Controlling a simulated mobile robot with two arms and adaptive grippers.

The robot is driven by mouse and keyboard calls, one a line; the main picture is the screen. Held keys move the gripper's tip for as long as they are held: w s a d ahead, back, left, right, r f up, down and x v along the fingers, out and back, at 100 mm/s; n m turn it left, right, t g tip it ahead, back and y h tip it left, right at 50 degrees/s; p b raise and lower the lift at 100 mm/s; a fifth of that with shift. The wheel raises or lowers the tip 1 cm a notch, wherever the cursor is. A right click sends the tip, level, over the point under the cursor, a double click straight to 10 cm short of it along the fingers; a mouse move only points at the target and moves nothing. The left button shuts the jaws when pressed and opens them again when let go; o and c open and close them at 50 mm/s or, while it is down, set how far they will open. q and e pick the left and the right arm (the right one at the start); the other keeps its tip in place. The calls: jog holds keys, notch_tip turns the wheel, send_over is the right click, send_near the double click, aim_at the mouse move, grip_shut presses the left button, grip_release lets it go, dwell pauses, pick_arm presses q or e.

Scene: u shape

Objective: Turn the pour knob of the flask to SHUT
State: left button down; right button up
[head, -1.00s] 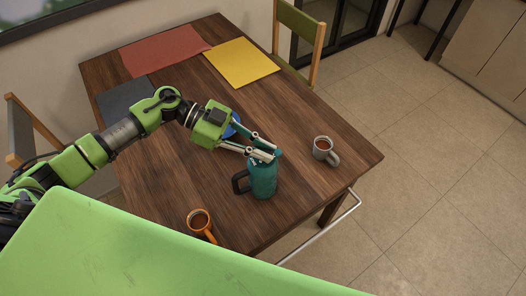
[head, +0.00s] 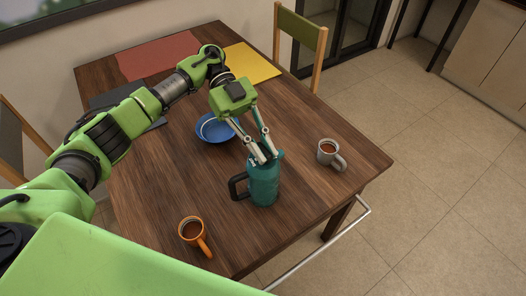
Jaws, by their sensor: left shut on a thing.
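The teal flask (head: 264,184) stands upright on the wooden table (head: 170,190), its black handle pointing left. My left gripper (head: 264,156) comes down from behind, its fingertips at the top of the flask, shut on the knob there. The fingers cover most of the knob, so its setting cannot be read. My right gripper is not in view.
An orange mug (head: 192,231) stands to the front left and a grey mug (head: 329,152) to the right, both with brown drink. A blue bowl (head: 213,133) sits behind the flask. Red (head: 150,57), yellow (head: 254,62) and dark mats lie farther back. Chairs stand at the edges.

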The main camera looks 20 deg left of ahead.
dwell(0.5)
pick_arm(q)
jog(key=c, duration=2)
grip_release()
jog(key=shift+c, duration=0.2)
jog(key=v, duration=0.7)
jog(key=shift+w, duration=0.2)
jog(key=shift+a+r, duration=0.1)
jog(key=shift+r, duration=0.05)
